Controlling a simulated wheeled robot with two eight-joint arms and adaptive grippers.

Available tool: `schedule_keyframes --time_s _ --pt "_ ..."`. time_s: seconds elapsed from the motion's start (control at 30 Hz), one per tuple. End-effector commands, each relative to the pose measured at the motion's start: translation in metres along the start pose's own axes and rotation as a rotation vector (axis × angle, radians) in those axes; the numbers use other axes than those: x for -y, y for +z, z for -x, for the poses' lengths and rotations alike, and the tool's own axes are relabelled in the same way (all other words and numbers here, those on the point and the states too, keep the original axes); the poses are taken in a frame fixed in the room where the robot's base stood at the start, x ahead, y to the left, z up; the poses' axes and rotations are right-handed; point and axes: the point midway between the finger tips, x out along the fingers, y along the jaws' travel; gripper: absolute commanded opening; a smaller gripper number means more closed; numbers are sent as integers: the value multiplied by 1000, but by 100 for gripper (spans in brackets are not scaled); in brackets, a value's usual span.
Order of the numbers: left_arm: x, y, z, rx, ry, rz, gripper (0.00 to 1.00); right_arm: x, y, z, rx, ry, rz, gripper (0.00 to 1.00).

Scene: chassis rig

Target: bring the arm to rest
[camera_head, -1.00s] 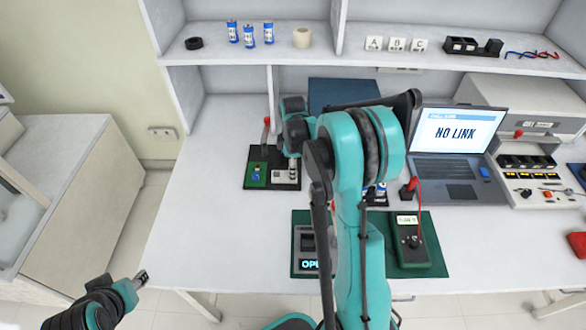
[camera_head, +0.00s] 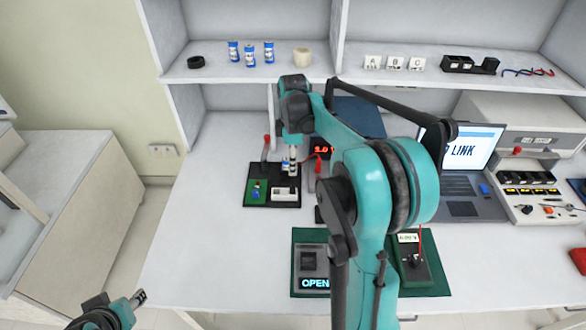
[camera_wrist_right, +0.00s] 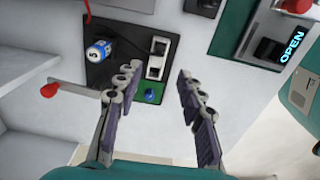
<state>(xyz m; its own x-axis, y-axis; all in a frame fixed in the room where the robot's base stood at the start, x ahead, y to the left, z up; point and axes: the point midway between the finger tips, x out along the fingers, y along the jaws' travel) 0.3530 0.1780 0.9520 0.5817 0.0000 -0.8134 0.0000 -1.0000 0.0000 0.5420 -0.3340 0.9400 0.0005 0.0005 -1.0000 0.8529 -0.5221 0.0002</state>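My right arm (camera_head: 365,185) reaches over the bench. Its gripper (camera_head: 291,168) hangs above the black board (camera_head: 288,203). In the right wrist view the gripper (camera_wrist_right: 157,70) is open, with nothing between its fingers. Beyond the fingers are a blue-and-white cell (camera_wrist_right: 98,50) on the board, a white block (camera_wrist_right: 156,58) and a green module with a blue knob (camera_wrist_right: 150,95). I cannot tell the exact height of the gripper over the board. My left gripper (camera_head: 138,298) is at the lower left, off the bench; its fingers are too small to read.
A red-handled lever (camera_head: 266,143) stands at the board's back left; its red knob (camera_wrist_right: 48,90) is beside my right gripper. The bench's left front is clear.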

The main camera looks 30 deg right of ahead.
Motion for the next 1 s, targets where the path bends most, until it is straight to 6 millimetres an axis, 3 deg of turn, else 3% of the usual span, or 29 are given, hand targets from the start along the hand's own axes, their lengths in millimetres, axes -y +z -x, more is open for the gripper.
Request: schedule_keyframes --time_s 0.53,0.63,0.77,1.0 --pt "0 0 0 0 0 0 40 1 0 1 0 1 -2 39" --pt "0 0 0 0 0 0 40 8 -3 6 -5 17 -27 39" --pt "0 0 0 0 0 0 40 37 -13 23 -30 78 -131 39" --pt "0 0 0 0 0 0 40 121 -30 45 -164 231 -450 39"
